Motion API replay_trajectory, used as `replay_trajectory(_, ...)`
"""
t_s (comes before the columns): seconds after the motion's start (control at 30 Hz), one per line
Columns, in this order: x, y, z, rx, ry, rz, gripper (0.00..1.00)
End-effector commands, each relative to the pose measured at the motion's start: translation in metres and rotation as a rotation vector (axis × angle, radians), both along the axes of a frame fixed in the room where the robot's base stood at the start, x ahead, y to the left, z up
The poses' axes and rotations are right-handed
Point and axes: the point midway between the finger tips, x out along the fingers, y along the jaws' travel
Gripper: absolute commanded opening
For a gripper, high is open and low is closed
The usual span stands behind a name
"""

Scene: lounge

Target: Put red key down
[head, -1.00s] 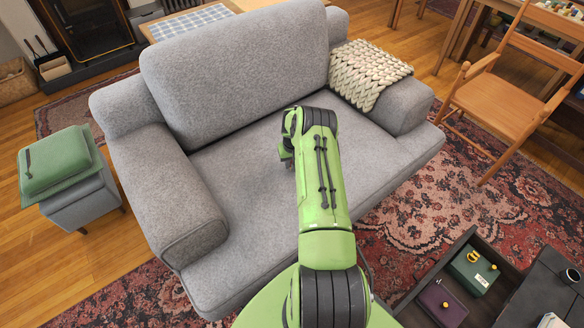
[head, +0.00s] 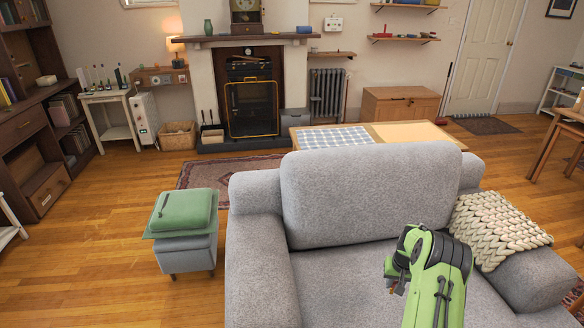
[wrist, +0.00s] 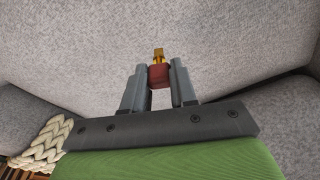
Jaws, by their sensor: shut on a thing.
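My gripper (wrist: 160,82) is shut on the red key (wrist: 158,75) in the wrist view. The key's red head sits between the two grey fingers and its gold-coloured part points away past the fingertips. Grey sofa fabric fills the view beyond. In the head view my gripper (head: 393,272) is over the sofa seat, left of the green wrist, and the key cannot be made out there.
The grey sofa (head: 375,195) stands in front of me, with a cream knitted throw (head: 497,228) on its right arm. A grey stool (head: 187,256) with a green cushion (head: 183,211) stands left. Behind the sofa is a table (head: 405,132). Wooden floor is open at left.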

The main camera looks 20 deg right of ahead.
Motion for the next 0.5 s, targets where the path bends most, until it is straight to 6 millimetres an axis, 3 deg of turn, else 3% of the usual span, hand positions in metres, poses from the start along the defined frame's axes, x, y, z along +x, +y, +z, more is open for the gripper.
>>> replay_trajectory(0.17, 0.01, 0.022, 0.009, 0.003, -0.004, 0.033, 0.0)
replay_trajectory(0.27, 0.021, 0.057, 0.024, 0.007, -0.006, 0.083, 0.0)
replay_trajectory(0.5, 0.032, 0.164, 0.067, 0.013, -0.01, 0.235, 0.0)
